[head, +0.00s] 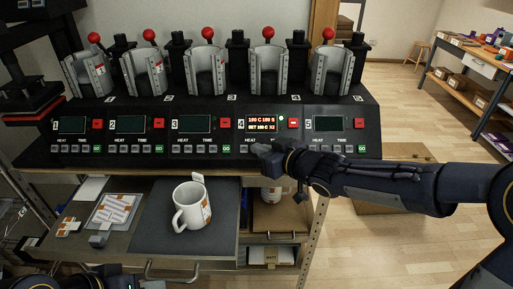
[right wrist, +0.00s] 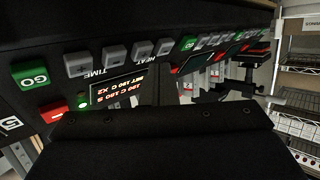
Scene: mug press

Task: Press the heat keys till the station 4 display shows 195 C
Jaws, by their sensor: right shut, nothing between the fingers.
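The station 4 display (head: 262,124) is lit with orange-white text. It also shows in the right wrist view (right wrist: 112,93), tilted, and seems to read 180 C 180 S over a SET line; the small digits are hard to be sure of. A green light is lit beside it. In the right wrist view the heat keys (right wrist: 154,48) show beyond my dark gripper body; contact cannot be told.
The black press console (head: 215,160) holds several stations; the other displays are dark. Red-knobbed mug presses (head: 207,72) stand behind. A white mug (head: 190,208) stands on a dark mat (head: 150,242) below the console. A workbench (head: 465,62) stands at right.

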